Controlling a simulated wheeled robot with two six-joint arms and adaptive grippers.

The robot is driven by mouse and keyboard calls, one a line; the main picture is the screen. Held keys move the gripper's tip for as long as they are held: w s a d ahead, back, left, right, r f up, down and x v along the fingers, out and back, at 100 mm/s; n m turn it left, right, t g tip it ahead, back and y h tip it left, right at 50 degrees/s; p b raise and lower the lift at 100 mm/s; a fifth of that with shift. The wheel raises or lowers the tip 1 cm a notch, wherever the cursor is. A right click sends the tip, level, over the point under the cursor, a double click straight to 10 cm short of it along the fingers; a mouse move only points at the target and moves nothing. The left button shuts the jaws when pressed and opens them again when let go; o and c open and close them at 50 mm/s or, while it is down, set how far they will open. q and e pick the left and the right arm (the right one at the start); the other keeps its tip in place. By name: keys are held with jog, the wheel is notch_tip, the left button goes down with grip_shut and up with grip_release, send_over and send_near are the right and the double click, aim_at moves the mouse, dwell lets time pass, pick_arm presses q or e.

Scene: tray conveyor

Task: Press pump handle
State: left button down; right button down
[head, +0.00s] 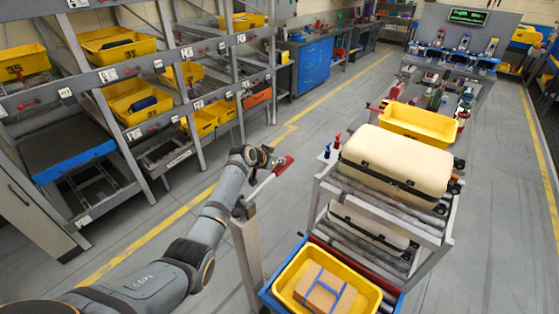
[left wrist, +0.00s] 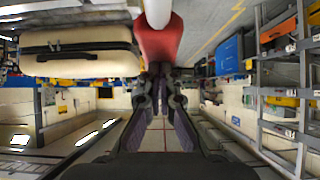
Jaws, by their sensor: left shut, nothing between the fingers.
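The pump handle is a pale lever (head: 262,186) with a red grip (head: 283,165), on top of a grey post (head: 247,245) in the head view. In the left wrist view its red grip (left wrist: 160,38) is just beyond my fingertips, with a pale part above it. My left gripper (head: 265,157) is shut and empty, close beside the red grip. I cannot tell whether it touches the grip. My right gripper is not in view.
A roller rack to the right holds a cream suitcase (head: 395,160), a yellow tray (head: 419,122) and, low down, a yellow bin (head: 284,283) with a cardboard box (head: 324,290). Shelves with yellow bins (head: 138,100) stand at left. The floor between is clear.

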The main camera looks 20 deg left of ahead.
aim_at(281, 166)
pick_arm(q)
jog(key=f+b, duration=0.6)
jog(key=shift+w+d+b, duration=0.2)
jog(key=shift+w+b, duration=0.15)
notch_tip(281, 166, down, 4)
jog(key=g+y+b, duration=0.1)
jog(key=g, duration=0.1)
jog(key=shift+r+g, duration=0.1)
jog(key=shift+g, duration=0.2)
jog(key=r+p, duration=0.2)
jog(key=w+r+p, duration=0.1)
jog(key=r+p, duration=0.1)
jog(key=r, duration=0.1)
jog(key=shift+d+r, duration=0.15)
jog(key=shift+d, duration=0.05)
jog(key=v, duration=0.2)
jog(key=b+v, duration=0.1)
jog(key=v, duration=0.2)
jog(key=w+r+b+v, duration=0.1)
jog(key=v, duration=0.2)
jog(key=shift+d+r, duration=0.1)
jog(key=shift+r, duration=0.05)
jog(key=shift+s+r, duration=0.1)
jog(key=shift+r, duration=0.15)
